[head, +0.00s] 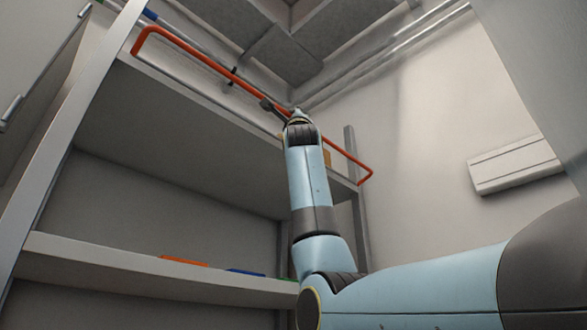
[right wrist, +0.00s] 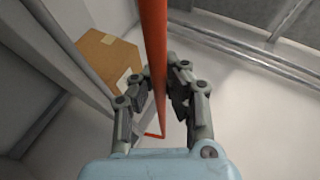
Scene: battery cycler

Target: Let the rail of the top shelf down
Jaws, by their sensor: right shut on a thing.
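The orange-red rail (head: 212,67) runs along the front of the top shelf (head: 165,125) and stands above its front edge, with bent ends. My right gripper (head: 268,104) reaches up from below and is shut on the rail near its middle. In the right wrist view the rail (right wrist: 153,40) passes between the two fingers (right wrist: 160,90), and its far bent end shows lower down. My left gripper is not in view.
A cardboard box (right wrist: 108,62) is beside the rail on the shelf. A lower shelf (head: 110,258) holds flat orange and blue items. Pipes (head: 400,45) run along the wall near the ceiling, and a white wall unit (head: 515,167) hangs at right.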

